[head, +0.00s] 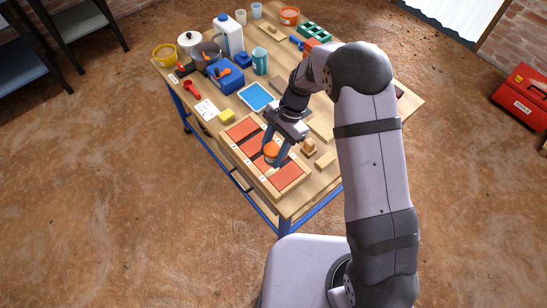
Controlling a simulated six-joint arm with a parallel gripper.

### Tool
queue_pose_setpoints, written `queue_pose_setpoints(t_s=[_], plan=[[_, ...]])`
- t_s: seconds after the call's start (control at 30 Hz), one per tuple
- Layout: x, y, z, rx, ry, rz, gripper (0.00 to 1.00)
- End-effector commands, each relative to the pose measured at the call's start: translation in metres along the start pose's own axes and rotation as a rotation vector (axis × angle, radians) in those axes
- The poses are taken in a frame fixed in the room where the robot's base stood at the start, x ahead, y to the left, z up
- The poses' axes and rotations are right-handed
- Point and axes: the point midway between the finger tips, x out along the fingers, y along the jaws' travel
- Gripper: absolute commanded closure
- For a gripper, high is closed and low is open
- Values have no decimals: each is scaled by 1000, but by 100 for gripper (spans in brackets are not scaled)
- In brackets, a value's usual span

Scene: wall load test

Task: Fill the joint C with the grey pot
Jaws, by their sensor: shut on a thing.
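My gripper (273,156) is shut on a small round thing with an orange top (271,148), low over the wooden-framed panel of red bricks (242,129). Its lower part is hard to make out, and I cannot tell whether it touches the panel. Dark joints run between the red bricks, with tiny pale tags along the front frame. The tags are too small to read, so I cannot tell which joint is C. My gripper and the held thing hide part of the panel's middle. A greyish pot (207,49) stands at the table's far left.
Wooden blocks (325,160) lie close on the right. A blue box (226,76) and a white jug (229,36) stand farther back.

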Motion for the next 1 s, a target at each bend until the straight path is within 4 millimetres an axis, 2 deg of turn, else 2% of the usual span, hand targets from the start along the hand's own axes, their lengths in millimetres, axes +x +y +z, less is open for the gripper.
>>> queue_pose_setpoints(t_s=[0.3, 0.67, 1.0], plan=[[-19, -1, -44, 2, 0, -4, 84], [-18, 0, -50, 0, 0, -2, 84], [6, 0, -59, 0, 0, -1, 84]])
